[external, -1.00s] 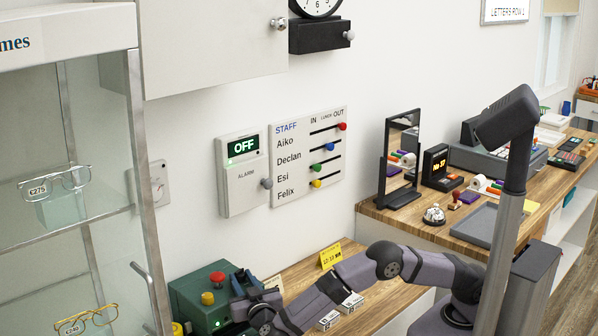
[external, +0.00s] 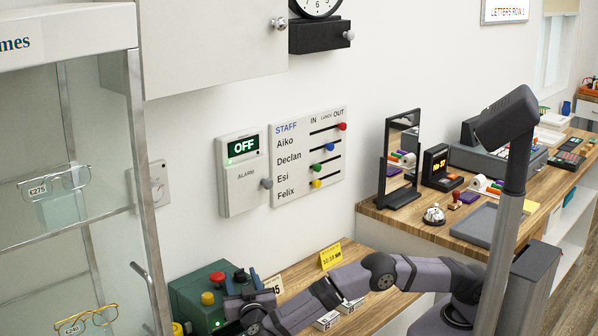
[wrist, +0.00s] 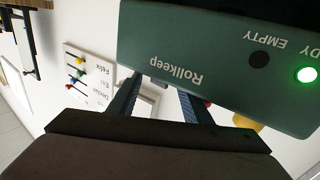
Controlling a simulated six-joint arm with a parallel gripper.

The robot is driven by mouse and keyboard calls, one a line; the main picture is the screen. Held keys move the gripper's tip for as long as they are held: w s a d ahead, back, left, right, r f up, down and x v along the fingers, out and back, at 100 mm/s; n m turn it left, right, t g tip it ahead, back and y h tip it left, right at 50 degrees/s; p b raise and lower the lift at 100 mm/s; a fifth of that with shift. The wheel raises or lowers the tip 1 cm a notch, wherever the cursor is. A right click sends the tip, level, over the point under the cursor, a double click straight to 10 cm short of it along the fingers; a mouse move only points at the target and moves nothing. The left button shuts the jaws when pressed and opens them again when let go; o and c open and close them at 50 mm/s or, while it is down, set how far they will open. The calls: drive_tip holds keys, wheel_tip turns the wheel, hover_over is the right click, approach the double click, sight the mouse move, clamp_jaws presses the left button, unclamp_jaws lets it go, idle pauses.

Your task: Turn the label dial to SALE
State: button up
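A green machine marked Rollkeep (external: 192,293) stands on the low wooden counter. A yellow knob (external: 207,298) and a red knob (external: 217,277) show on it in the external view. My gripper (external: 240,297) is close against its right side, partly covering it. In the wrist view the machine's green face (wrist: 215,45) appears upside down, with a lit green lamp and a dark lamp. There my gripper (wrist: 160,88) is open, with nothing seen between its fingers. I cannot make out a dial reading SALE; its lettering is hidden or too small.
A yellow card (external: 330,256) and small white boxes (external: 328,320) are on the low counter near my arm. A glass display case (external: 135,190) stands at left. The staff board (external: 308,158) and alarm panel (external: 242,172) hang on the wall behind.

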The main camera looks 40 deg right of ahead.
drive_tip(key=shift+s+a+f, duration=0.1)
drive_tip(key=shift+s+f, duration=0.05)
drive_tip(key=shift+s+a, duration=0.15)
drive_tip(key=shift+s, duration=0.1)
drive_tip(key=b+v, duration=0.1)
drive_tip(key=v, duration=0.5)
drive_tip(key=shift+s+b, duration=0.25)
drive_tip(key=shift+b, duration=0.05)
drive_tip(key=shift+a, duration=0.15)
